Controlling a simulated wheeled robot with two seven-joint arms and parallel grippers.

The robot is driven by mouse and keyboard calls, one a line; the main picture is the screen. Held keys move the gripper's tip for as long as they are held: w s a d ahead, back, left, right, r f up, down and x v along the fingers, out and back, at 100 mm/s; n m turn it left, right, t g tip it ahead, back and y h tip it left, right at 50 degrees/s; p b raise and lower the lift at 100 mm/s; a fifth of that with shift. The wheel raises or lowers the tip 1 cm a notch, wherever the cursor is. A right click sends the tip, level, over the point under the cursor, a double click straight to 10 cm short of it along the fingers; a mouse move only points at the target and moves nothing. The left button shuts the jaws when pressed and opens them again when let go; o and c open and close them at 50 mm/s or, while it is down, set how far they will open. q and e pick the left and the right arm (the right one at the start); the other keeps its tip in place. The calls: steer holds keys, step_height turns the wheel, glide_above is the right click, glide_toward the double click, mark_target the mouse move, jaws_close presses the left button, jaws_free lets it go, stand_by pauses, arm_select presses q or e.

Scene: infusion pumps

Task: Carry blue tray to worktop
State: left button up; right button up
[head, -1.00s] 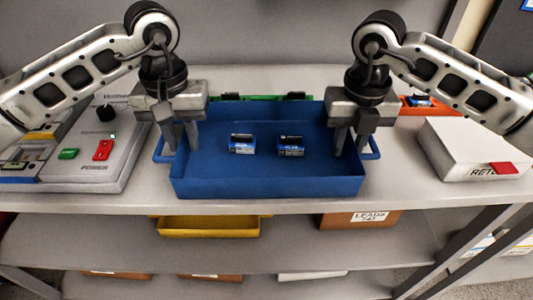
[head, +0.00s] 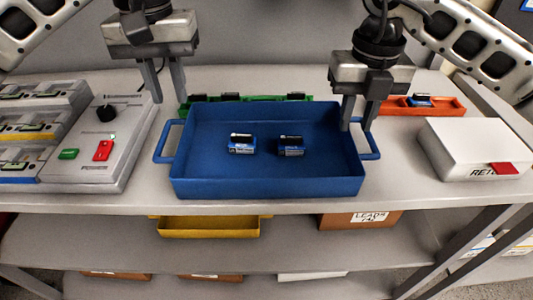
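The blue tray (head: 265,187) sits on the grey worktop (head: 410,190), with a loop handle at its left and right ends. Two blue and black batteries (head: 241,144) (head: 291,146) lie inside it. My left gripper (head: 167,98) is open and empty, raised above and behind the tray's left handle (head: 163,143). My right gripper (head: 356,127) is lower, by the tray's right end, its fingers apart near the right wall and handle (head: 371,142). I cannot tell whether its fingers touch the tray.
A grey device with red and green buttons (head: 95,150) stands left of the tray. A green tray (head: 215,101) lies behind, an orange tray (head: 432,106) at the back right. A white box (head: 475,148) stands right. A yellow bin (head: 208,226) sits on the shelf below.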

step_height(320, 180, up, 6)
steer(key=shift+f, duration=0.1)
steer(key=shift+s, duration=0.1)
stand_by(0.5)
